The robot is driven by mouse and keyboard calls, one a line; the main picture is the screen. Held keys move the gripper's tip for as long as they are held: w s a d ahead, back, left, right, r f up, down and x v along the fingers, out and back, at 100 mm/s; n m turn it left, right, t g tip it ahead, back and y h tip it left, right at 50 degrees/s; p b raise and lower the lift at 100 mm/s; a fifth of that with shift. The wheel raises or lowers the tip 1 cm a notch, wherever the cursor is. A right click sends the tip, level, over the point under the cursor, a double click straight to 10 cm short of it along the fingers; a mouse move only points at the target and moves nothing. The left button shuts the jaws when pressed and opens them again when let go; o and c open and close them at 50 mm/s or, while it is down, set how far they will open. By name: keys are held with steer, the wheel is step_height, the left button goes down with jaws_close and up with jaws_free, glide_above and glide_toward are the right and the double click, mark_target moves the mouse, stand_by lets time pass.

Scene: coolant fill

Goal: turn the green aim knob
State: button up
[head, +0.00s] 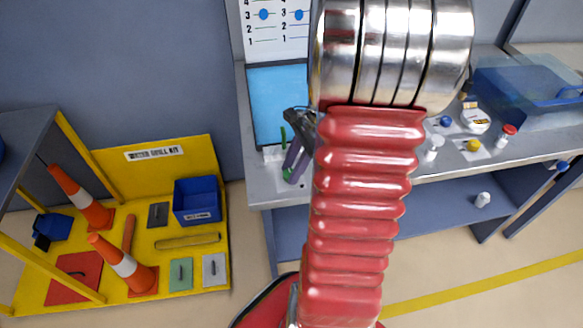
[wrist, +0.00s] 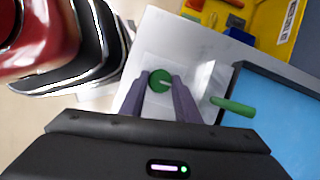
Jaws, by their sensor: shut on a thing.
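The green aim knob (wrist: 160,80) is a round green disc with a pale pointer mark, seen from above on a light plate in the wrist view. My gripper (wrist: 162,86) has its two grey-purple fingers on either side of the knob, shut on it. In the head view my gripper (head: 293,165) reaches down at the left end of the bench, and the knob is mostly hidden by the fingers there. A separate green lever (wrist: 232,106) sticks out beside the blue panel, to the right of the fingers.
The blue panel (head: 278,100) stands close behind my gripper, under a white gauge chart (head: 275,28). The grey bench (head: 262,192) carries small bottles and a blue clear bin (head: 530,88) at right.

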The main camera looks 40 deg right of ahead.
steer(key=shift+c, duration=1.4)
steer(key=shift+a, duration=0.1)
steer(key=shift+c, duration=0.4)
steer(key=shift+w, duration=0.1)
steer(key=shift+n, duration=0.3)
steer(key=shift+d, duration=0.2)
steer(key=shift+w+d+r+n+g, duration=0.15)
steer(key=shift+n+g, duration=0.4)
steer(key=shift+n, duration=0.75)
steer(key=shift+w+a+f+n+g, duration=0.15)
steer(key=shift+n+g, duration=0.4)
steer(key=shift+n, duration=0.75)
steer(key=shift+d+r, duration=0.1)
steer(key=shift+r, duration=0.05)
steer(key=o, duration=0.7)
steer(key=shift+c, duration=0.2)
steer(key=o, duration=0.4)
steer(key=shift+s, duration=0.1)
